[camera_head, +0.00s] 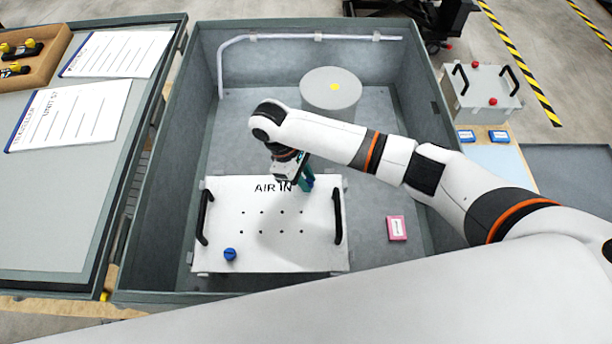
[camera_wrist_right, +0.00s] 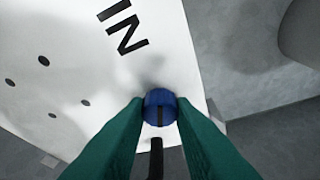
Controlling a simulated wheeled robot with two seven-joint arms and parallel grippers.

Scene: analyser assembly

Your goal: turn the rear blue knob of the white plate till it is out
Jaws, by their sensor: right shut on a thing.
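The white plate (camera_head: 270,245) marked AIR IN lies in the grey bin, with black handles at its left and right sides. My right gripper (camera_head: 308,182) reaches down at the plate's rear right corner. In the right wrist view its two green fingers (camera_wrist_right: 160,112) are shut on the rear blue knob (camera_wrist_right: 160,97), one at each side. In the head view this knob is mostly hidden by the gripper. A front blue knob (camera_head: 230,254) stands at the plate's front left. My left gripper is not in view.
A pink box (camera_head: 396,228) lies to the right on the bin floor. The bin walls (camera_head: 165,200) rise around. A white pipe (camera_head: 300,37) runs along the rear wall.

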